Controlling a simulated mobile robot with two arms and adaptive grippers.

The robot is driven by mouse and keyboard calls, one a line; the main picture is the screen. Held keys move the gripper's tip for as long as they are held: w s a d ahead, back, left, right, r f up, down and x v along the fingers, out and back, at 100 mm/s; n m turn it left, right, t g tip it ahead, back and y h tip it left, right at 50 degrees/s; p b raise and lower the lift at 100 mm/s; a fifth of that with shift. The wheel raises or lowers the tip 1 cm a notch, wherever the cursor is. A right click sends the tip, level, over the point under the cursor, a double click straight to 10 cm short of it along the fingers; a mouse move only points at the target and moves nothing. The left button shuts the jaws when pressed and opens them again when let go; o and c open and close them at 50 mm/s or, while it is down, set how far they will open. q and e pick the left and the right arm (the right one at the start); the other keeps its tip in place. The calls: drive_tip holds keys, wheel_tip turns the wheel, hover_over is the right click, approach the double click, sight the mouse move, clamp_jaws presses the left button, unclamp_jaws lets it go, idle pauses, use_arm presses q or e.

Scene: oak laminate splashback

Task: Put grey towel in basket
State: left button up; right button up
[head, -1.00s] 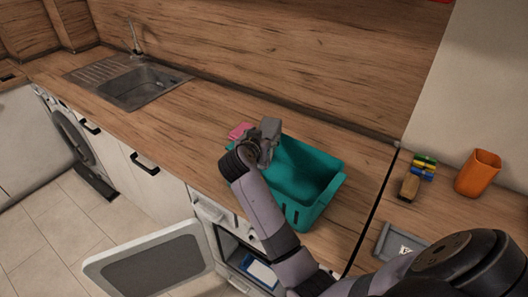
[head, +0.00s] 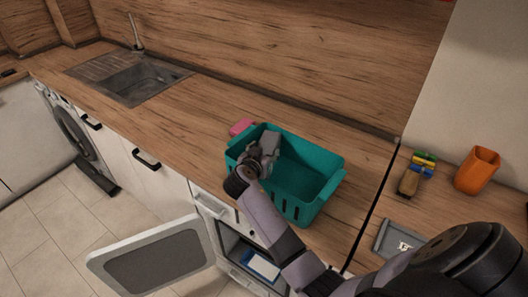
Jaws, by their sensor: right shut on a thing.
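The teal basket (head: 318,200) stands on the wooden counter, left of the dark seam. My right gripper (head: 266,150) is over the left end of the basket, low and partly within its rim. It is shut on a grey thing, which I take to be the grey towel (head: 268,138). The towel is hard to tell from the grey gripper parts, and its lower part is hidden. My wrist and forearm cover part of the basket's front left wall. My left gripper is not in view.
A pink item (head: 242,127) lies behind the basket's left corner. An orange cup (head: 478,171), coloured sponges (head: 425,162) and a grey tray (head: 385,238) are on the right counter. An appliance door (head: 155,258) hangs open below. The counter between sink (head: 140,80) and basket is clear.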

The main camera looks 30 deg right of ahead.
drive_tip(key=shift+f+b, duration=0.4)
drive_tip(key=o, duration=1.3)
drive_tip(key=shift+s+f, duration=0.15)
drive_tip(key=shift+f, duration=0.1)
drive_tip(key=shift+r, duration=0.15)
drive_tip(key=shift+s+a+r+p, duration=0.15)
drive_tip(key=shift+a+r+p, duration=0.15)
drive_tip(key=shift+r+p, duration=0.65)
drive_tip(key=p+v, duration=0.3)
drive_tip(key=v, duration=0.8)
